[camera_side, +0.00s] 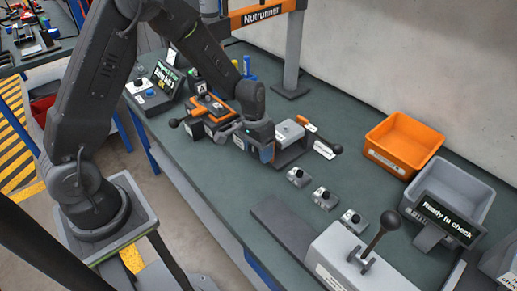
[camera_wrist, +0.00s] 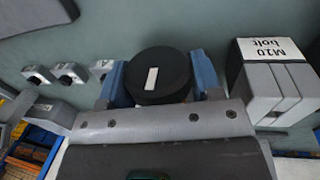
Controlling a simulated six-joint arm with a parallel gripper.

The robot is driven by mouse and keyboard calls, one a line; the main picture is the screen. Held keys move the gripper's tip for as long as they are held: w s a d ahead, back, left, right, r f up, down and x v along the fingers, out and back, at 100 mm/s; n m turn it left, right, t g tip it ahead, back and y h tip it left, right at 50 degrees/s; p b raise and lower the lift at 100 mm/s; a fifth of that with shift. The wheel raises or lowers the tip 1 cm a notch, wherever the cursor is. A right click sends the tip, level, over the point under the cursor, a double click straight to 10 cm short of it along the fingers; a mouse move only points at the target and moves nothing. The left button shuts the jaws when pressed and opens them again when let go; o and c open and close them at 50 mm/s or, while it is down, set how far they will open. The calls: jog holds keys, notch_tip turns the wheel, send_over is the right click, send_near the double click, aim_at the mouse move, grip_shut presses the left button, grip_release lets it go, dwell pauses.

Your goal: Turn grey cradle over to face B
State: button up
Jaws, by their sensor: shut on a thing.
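The grey cradle (camera_side: 289,132) appears as a grey block on a dark stand in the side view, just right of my gripper (camera_side: 267,151). I cannot read a face letter on it. In the wrist view the blue fingers of my gripper (camera_wrist: 160,79) are shut on a round black knob (camera_wrist: 160,76) with a white bar, one finger on each side. The knob is hidden in the side view, and the cradle behind it cannot be made out in the wrist view.
An orange cradle (camera_side: 208,104) stands to the left. A black ball lever (camera_side: 337,149), small button boxes (camera_side: 322,197), an orange bin (camera_side: 403,144) and a grey bin (camera_side: 450,190) lie to the right.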

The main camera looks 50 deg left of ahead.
jog(key=shift+c, duration=1.4)
jog(key=shift+h, duration=2.4)
jog(key=o, duration=0.9)
